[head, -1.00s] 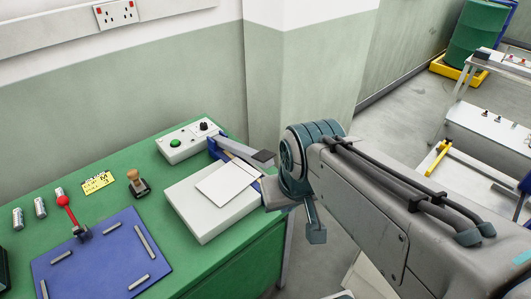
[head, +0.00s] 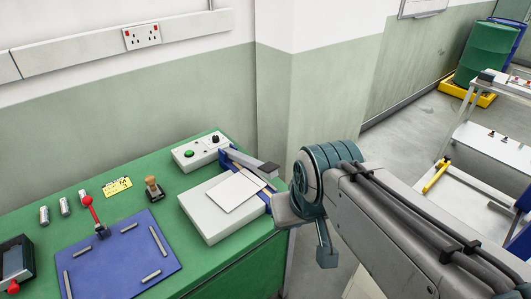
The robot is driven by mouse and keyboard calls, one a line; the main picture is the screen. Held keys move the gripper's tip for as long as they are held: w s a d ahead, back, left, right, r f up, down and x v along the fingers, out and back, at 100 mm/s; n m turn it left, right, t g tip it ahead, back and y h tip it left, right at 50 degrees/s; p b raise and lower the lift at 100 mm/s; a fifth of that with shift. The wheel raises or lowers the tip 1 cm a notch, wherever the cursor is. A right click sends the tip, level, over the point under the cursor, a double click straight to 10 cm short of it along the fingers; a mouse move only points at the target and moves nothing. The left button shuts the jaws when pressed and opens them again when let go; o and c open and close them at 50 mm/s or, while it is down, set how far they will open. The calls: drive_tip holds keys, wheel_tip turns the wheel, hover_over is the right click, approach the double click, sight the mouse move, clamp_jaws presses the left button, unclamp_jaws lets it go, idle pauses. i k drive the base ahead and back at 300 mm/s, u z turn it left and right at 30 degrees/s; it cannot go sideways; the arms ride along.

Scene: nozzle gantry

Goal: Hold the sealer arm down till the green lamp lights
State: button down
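The sealer (head: 207,218) is a low white box at the right end of the green bench, with a white sheet (head: 237,191) lying on its top. Its blue sealer arm (head: 240,157) slopes along the far right side and ends in a dark grey pad (head: 268,170). The arm looks raised above the box. Behind stands a white control box (head: 202,150) with a green lamp (head: 189,153) and a black knob (head: 215,139). I cannot tell whether the lamp is lit. My gripper (head: 326,250) is only partly visible, right of the sealer; its fingers are mostly hidden.
A wall corner stands behind the sealer.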

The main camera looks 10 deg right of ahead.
sight(269, 170)
drive_tip(key=z, duration=0.55)
drive_tip(key=k, duration=1.35)
drive_tip(key=z, duration=0.75)
drive_tip(key=i, duration=1.85)
drive_tip(key=u, duration=1.45)
drive_tip(key=i, duration=0.7)
drive_tip(key=u, duration=0.7)
